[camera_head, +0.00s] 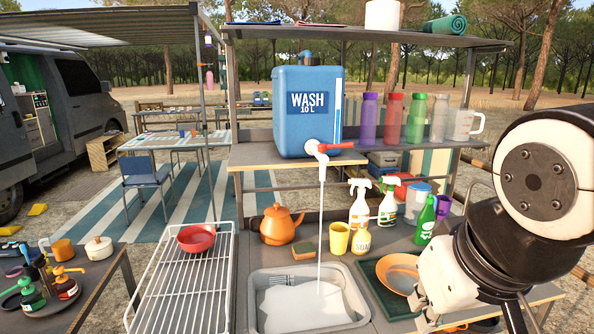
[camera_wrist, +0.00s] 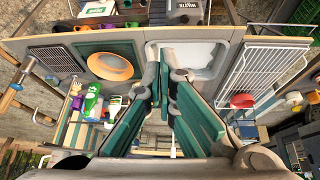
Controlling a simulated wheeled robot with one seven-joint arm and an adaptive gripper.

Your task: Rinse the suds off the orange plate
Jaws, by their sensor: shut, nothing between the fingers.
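The orange plate (camera_head: 397,262) lies on a dark green mat (camera_head: 368,268) right of the sink, partly hidden by my arm. The wrist view also shows the plate (camera_wrist: 94,68), with a paler, greyish middle; I cannot tell suds clearly. The sink (camera_head: 262,318) holds whitish water or foam. A thin stream of water (camera_head: 320,225) runs into it from the tap (camera_head: 318,158) with a red lever (camera_head: 337,146), on the blue WASH tank (camera_head: 307,125). My gripper (camera_wrist: 165,72) is shut and empty. The head view shows it (camera_head: 426,322) low at the right, near the counter's front.
A wire rack (camera_head: 165,290) with a red bowl (camera_head: 196,238) stands left of the sink. Behind the sink are an orange kettle (camera_head: 278,226), a sponge (camera_head: 303,250), a yellow cup (camera_head: 339,238) and spray bottles (camera_head: 360,203). A green bottle (camera_head: 426,220) stands behind the plate.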

